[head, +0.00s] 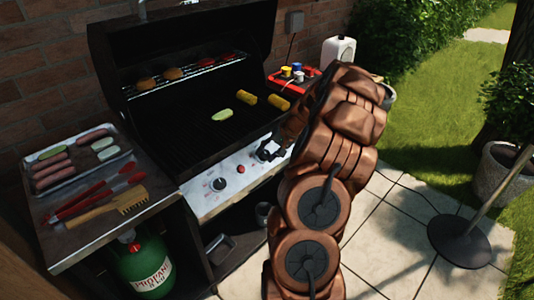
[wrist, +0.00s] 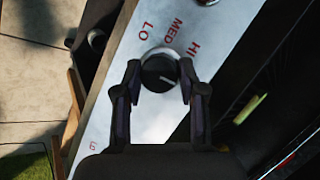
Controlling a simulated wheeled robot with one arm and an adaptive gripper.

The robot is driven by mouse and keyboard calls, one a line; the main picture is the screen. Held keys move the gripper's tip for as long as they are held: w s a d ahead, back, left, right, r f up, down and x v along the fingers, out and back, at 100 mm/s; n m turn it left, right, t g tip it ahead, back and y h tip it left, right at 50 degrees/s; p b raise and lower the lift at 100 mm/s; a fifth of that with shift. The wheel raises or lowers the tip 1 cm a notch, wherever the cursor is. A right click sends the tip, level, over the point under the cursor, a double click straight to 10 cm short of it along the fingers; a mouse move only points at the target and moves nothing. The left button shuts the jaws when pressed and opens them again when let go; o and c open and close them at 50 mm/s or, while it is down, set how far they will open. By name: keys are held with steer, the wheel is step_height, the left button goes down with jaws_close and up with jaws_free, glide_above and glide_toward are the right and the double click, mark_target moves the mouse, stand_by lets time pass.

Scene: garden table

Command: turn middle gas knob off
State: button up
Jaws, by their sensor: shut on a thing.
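The grill's silver control panel (head: 210,200) faces front, with a dark round knob (head: 218,184) on its left part and a red button (head: 241,169) beside it. My gripper (head: 268,150) is at the panel to the right of that button, and my arm hides the panel's right part. In the wrist view my gripper (wrist: 160,75) has its fingers on both sides of a dark gripped knob (wrist: 159,72) and is shut on it. Red LO, MED and HI marks curve around this knob; its pale pointer line shows on its face. Which knob of the row it is I cannot tell.
The grill lid (head: 185,30) stands open over the grate with food on it. A side shelf (head: 70,262) at left bears a sausage tray (head: 105,168) and tools, above a green propane tank (head: 145,265). A red condiment tray (head: 278,82) is at the right. Paving in front is open.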

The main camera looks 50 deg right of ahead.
steer(key=o, duration=1.1)
steer(key=v, duration=1.2)
